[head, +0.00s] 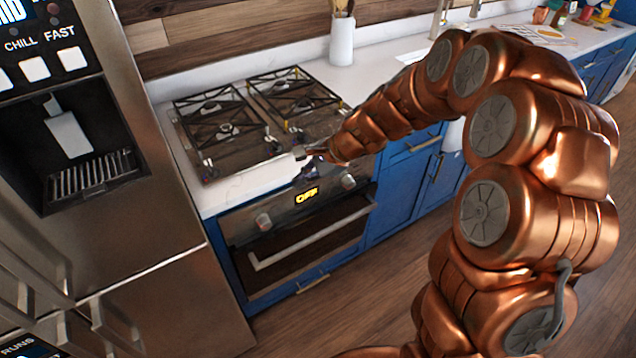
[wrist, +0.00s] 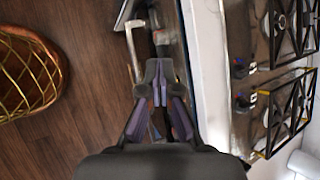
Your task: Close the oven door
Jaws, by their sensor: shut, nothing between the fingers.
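The oven (head: 310,235) sits under the cooktop, with two knobs and a lit "OFF" display (head: 306,195) on its front panel. Its door has a dark window and a pale bar handle (head: 312,238). The door looks shut or nearly shut; I cannot tell whether a small gap remains. The handle also shows in the wrist view (wrist: 132,52). My gripper (head: 303,165) is at the counter's front edge, above the control panel and apart from the handle. In the wrist view my gripper (wrist: 158,92) has its fingers together and empty, over the oven front.
The gas cooktop (head: 228,130) with black grates lies just behind my gripper. A steel fridge (head: 130,290) stands at the left. Blue cabinets (head: 408,185) continue to the right.

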